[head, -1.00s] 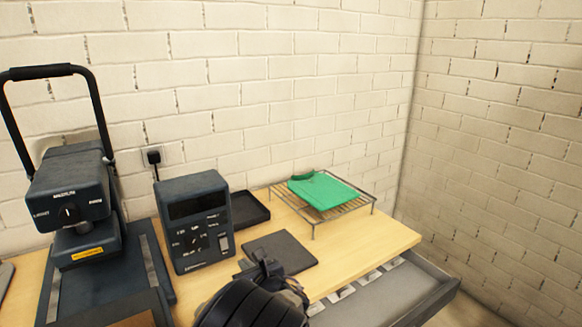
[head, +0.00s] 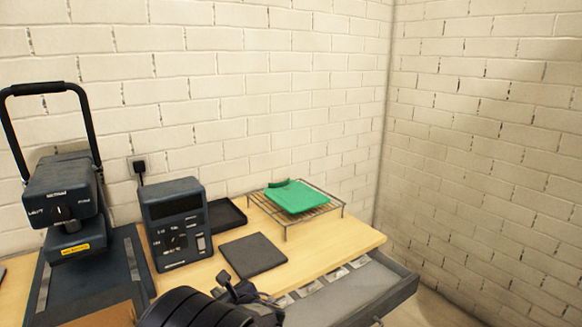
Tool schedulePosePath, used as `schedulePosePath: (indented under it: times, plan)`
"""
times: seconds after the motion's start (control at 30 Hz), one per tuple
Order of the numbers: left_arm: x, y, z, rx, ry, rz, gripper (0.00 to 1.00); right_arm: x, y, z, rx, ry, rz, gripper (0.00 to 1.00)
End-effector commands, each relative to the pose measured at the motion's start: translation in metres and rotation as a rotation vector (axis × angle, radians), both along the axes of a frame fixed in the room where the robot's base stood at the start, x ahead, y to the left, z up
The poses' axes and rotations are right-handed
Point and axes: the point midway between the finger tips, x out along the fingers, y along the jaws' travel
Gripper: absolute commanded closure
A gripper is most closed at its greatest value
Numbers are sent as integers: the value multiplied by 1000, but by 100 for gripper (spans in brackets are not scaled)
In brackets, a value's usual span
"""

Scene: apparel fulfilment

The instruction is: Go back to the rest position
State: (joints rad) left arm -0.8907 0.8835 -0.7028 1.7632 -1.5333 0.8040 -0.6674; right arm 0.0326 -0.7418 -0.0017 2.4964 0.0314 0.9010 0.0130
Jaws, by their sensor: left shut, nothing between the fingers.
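My left gripper (head: 232,286) shows at the bottom centre of the head view, at the end of the black arm. It is shut and empty, in front of the table's front edge and near the open drawer. A folded green garment (head: 296,196) lies on a wire rack (head: 335,208) at the table's back right, apart from the gripper. My right gripper is not in view.
A heat press (head: 70,200) with a raised handle stands at the left. A dark control box (head: 178,222), a black tray (head: 227,214) and a dark flat pad (head: 253,254) sit on the wooden table (head: 350,237). An open grey drawer (head: 350,302) juts out at the front right.

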Motion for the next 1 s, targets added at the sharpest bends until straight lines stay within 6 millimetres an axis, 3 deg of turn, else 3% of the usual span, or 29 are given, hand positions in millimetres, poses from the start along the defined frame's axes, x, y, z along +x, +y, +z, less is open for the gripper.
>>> schedulePosePath:
  times: [0.17, 0.37, 0.47, 0.6, 0.77, 1.0]
  plan:
    - [-22, 30, -4, -175, -3, 137, 100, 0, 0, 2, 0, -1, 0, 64]
    - [-65, 68, -11, -458, -17, 371, 100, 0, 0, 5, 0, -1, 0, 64]
    - [-95, 85, -12, -642, -35, 530, 100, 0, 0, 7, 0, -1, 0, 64]
    - [-155, 102, -9, -976, -77, 824, 100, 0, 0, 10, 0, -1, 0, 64]
    - [-226, 98, 7, -1363, -148, 1174, 100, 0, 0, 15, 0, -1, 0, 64]
    - [-311, 66, 41, -1848, -271, 1604, 100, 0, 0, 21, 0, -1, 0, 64]
